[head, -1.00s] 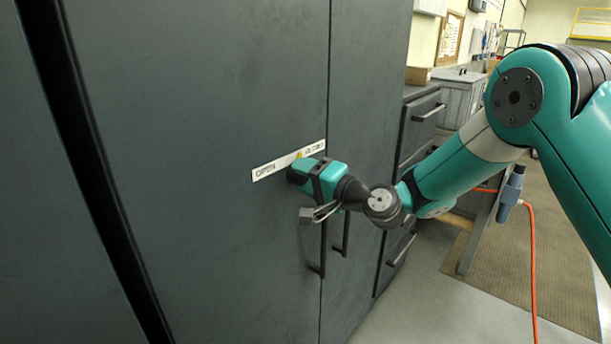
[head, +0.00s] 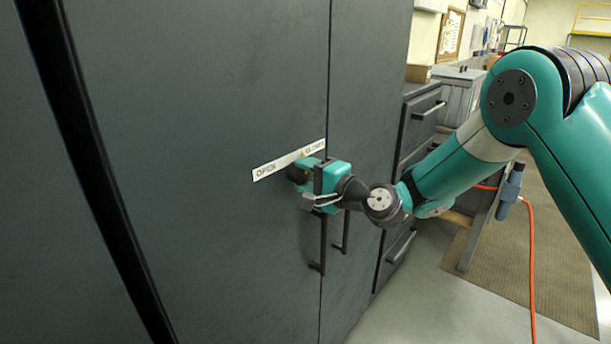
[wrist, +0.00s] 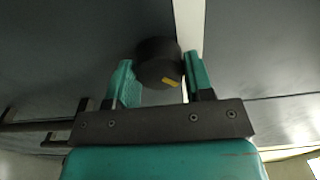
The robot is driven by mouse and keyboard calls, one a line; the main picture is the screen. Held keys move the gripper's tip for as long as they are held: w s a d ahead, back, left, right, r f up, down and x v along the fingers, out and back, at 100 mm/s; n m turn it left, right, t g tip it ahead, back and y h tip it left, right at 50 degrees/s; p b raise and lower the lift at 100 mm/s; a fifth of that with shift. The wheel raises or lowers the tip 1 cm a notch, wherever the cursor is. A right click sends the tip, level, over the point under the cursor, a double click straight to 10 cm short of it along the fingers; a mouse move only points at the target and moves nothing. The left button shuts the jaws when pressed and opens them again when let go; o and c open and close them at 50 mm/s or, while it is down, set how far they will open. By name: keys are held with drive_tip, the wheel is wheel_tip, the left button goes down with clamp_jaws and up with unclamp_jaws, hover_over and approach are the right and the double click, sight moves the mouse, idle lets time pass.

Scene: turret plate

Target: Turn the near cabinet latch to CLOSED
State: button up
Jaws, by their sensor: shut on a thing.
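The latch knob (wrist: 158,60) is a dark round cylinder with a yellow mark on its face. My gripper (wrist: 160,77) has one finger on each side of it and is shut on it. In the head view my gripper (head: 301,172) is at the cabinet door, just below a white label strip (head: 275,168). The strip reads OPEN at its left end and CLOSED at its right. A small yellow pointer shows at the strip, right of its middle, near the start of CLOSED. The gripper covers most of the knob in the head view.
Dark door handles (head: 345,232) hang just below my gripper. A drawer unit (head: 420,115) stands right of the grey cabinet (head: 200,80). An orange hose (head: 533,265) hangs by a brown floor mat (head: 490,260) at the right.

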drive_tip(key=o, duration=0.9)
drive_tip(key=shift+o, duration=0.2)
drive_tip(key=b+v, duration=0.7)
drive_tip(key=v, duration=1)
drive_tip(key=shift+d+b, duration=0.2)
drive_tip(key=shift+b, duration=0.2)
drive_tip(key=shift+s, duration=0.15)
